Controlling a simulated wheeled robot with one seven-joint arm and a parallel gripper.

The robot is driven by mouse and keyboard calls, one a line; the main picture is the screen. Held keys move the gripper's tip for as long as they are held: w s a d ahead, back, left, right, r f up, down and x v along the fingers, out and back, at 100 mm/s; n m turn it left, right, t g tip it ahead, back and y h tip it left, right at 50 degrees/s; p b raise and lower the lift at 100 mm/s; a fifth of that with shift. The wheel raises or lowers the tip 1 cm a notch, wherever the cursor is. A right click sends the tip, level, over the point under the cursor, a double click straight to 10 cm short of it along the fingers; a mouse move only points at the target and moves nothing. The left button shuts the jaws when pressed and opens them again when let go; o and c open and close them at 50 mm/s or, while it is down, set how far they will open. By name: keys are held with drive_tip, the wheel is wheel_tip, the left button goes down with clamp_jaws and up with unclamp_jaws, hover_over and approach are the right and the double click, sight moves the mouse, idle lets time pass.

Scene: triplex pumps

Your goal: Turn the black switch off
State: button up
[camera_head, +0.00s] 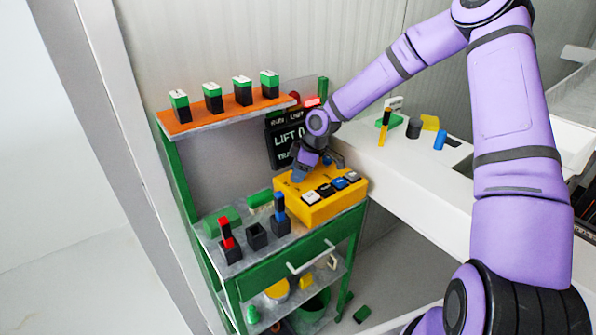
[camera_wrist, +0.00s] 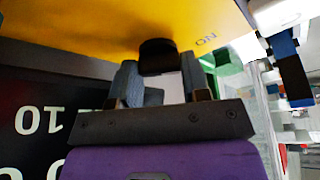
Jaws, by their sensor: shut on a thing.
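The yellow control box (camera_head: 335,207) stands on the green cart's top, with several black and blue switches (camera_head: 325,190) along its front. In the wrist view the yellow panel (camera_wrist: 100,25) fills the top, with the letters "ON" (camera_wrist: 206,39) beside a round black switch (camera_wrist: 157,54). My gripper (camera_wrist: 160,80) has one finger on each side of this black switch and is shut on it. In the head view my gripper (camera_head: 318,168) is at the back part of the box, and it hides the held switch there.
An orange shelf (camera_head: 225,116) with several green-and-black blocks is above left. A dark display (camera_head: 289,140) is close behind my gripper. Red and blue handled pieces (camera_head: 230,243) stand left of the box. A white counter (camera_head: 400,170) is at right.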

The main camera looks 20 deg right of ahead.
drive_tip(key=m+t, duration=0.1)
drive_tip(key=m, duration=0.1)
drive_tip(key=m+h, duration=0.1)
drive_tip(key=m, duration=0.2)
drive_tip(key=shift+a+t, duration=0.2)
drive_tip(key=shift+t, duration=0.2)
drive_tip(key=shift+s+m+t+h, duration=0.1)
drive_tip(key=shift+m+t+h, duration=0.25)
drive_tip(key=shift+m, duration=0.9)
drive_tip(key=shift+m+t+h, duration=0.15)
drive_tip(key=shift+m+h, duration=0.4)
drive_tip(key=shift+m, duration=0.7)
drive_tip(key=o, duration=0.6)
drive_tip(key=shift+o, duration=0.2)
drive_tip(key=shift+d+r, duration=0.1)
drive_tip(key=v, duration=1)
drive_tip(key=shift+r, duration=0.3)
drive_tip(key=shift+s, duration=0.1)
